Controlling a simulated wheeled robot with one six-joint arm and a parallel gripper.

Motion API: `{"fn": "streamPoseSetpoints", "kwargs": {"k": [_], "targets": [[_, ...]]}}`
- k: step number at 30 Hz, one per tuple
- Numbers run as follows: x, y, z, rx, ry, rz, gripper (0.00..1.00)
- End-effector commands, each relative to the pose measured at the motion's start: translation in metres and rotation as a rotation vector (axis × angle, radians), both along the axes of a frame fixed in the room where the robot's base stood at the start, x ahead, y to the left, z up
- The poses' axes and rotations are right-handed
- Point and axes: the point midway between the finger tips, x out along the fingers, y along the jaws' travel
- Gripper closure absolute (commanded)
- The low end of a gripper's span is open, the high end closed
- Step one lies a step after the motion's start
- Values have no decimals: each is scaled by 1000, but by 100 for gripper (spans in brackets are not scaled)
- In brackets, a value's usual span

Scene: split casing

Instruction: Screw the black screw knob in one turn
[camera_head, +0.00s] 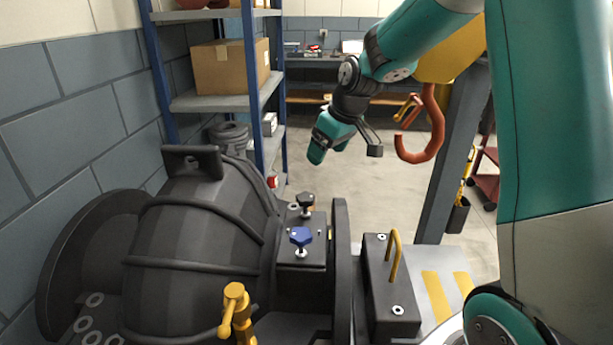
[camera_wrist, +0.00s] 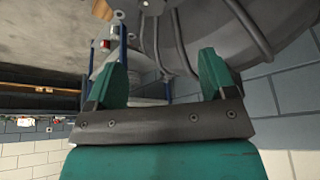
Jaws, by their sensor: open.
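The black screw knob (camera_head: 305,200) stands upright on a dark block at the right side of the casing (camera_head: 205,235). A blue knob (camera_head: 301,236) stands on the same block, nearer the camera. My gripper (camera_head: 326,154) is above and beyond the black knob, tilted down to the left and apart from it. In the wrist view my gripper (camera_wrist: 162,62) has its two teal fingers spread wide with nothing between them. The knob is not clearly identifiable in the wrist view, where the ribbed dark casing (camera_wrist: 215,30) fills the upper right.
A blue-framed shelf (camera_head: 225,103) with a cardboard box (camera_head: 230,68) stands behind the casing. A yellow handle (camera_head: 236,310) rises in front. A dark block with a yellow handle (camera_head: 394,255) is at right. An orange hook (camera_head: 432,130) hangs right of my gripper.

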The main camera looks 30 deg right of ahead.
Motion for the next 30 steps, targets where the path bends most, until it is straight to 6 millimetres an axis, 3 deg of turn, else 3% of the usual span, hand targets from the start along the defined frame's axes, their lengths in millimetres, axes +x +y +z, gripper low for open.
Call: {"fn": "streamPoseSetpoints", "kwargs": {"k": [5,21,30], "targets": [[11,-11,-10,-9,-4,-10,23],[51,6,-117,-9,-2,-8,23],[67,11,-155,-10,-4,-8,23]]}}
